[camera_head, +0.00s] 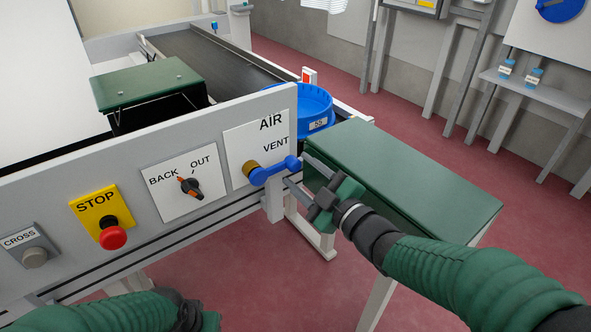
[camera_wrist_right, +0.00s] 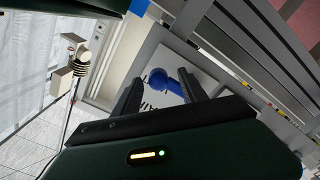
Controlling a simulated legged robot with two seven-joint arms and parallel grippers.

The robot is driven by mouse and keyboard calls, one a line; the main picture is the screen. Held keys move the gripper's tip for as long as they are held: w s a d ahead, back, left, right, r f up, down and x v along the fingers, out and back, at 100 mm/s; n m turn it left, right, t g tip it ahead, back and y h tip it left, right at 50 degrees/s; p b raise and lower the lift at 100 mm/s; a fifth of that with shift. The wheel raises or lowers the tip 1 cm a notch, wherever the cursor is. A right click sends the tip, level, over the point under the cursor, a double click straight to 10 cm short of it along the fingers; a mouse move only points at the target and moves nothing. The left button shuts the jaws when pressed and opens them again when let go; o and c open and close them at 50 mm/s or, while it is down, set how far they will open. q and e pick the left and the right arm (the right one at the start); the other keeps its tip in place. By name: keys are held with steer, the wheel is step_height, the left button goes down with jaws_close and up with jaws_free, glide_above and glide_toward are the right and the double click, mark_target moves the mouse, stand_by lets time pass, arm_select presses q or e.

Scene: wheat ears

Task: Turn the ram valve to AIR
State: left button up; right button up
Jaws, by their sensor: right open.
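The ram valve has a blue lever (camera_head: 274,170) on a brass hub (camera_head: 250,170), on a white plate (camera_head: 240,145) marked AIR above and VENT at right. The lever lies nearly level, its round end pointing right, below the word VENT. My right gripper (camera_head: 299,173) is open at the lever's round end, coming from the right; I cannot tell whether it touches. In the right wrist view the blue lever (camera_wrist_right: 186,84) shows beyond and between the open fingers (camera_wrist_right: 160,92), nearer the right-hand one. My left forearm shows at the bottom left; its gripper is out of view.
Left of the valve on the panel are a BACK/OUT knob (camera_head: 190,186), a red STOP button (camera_head: 113,238) and a CROSS button (camera_head: 34,257). A green-topped table (camera_head: 410,185) stands right, under my right arm. A blue tub (camera_head: 312,105) sits behind the panel.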

steer(key=shift+x, duration=0.8)
steer(key=shift+w+a, duration=0.15)
steer(key=shift+w, duration=0.25)
steer(key=c, duration=1.1)
steer(key=shift+r, duration=0.2)
